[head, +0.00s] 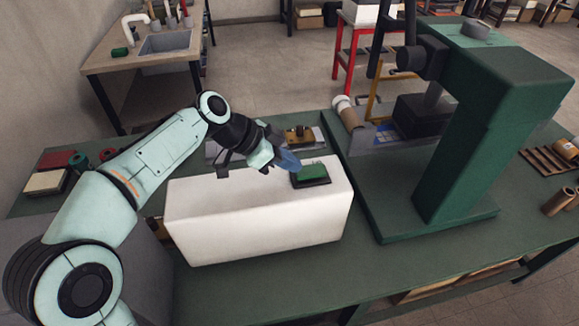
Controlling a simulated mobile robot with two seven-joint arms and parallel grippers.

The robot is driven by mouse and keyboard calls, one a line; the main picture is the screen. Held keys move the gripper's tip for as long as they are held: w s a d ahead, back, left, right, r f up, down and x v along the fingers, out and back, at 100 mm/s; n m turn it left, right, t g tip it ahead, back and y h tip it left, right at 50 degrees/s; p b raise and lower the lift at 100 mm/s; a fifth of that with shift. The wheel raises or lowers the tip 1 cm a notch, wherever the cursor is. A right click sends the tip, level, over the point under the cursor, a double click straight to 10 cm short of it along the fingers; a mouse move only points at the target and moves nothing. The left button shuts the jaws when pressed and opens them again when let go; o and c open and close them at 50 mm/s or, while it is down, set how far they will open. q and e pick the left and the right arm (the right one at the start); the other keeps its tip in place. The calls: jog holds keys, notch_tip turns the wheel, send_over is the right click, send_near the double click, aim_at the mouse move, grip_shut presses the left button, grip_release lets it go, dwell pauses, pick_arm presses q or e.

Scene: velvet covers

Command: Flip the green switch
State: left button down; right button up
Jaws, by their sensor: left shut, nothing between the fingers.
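The green switch (312,172) sits in a dark base on top of a long white block, near the block's right end. The white block (255,225) stands on the green table. My left gripper (290,163) reaches in from the left and is shut and empty. Its bluish fingertips are just left of the switch's upper left edge; I cannot tell whether they touch it. The switch's tilt is too small to tell clearly. My right gripper is not in view.
A large green machine (455,150) stands on the table to the right. A brown roll (346,113) and small items lie behind the block. Red and cream blocks (46,180) lie at the left. The table front (290,275) is clear.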

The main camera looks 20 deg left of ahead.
pick_arm(q)
jog(key=shift+f, duration=0.75)
jog(key=shift+s+a+f+b, duration=0.1)
jog(key=shift+f+b, duration=0.55)
jog(key=shift+b, duration=0.2)
jog(key=shift+s+r, duration=0.1)
jog(key=shift+r, duration=0.1)
jog(key=shift+r+p, duration=0.6)
jog(key=shift+r, duration=0.2)
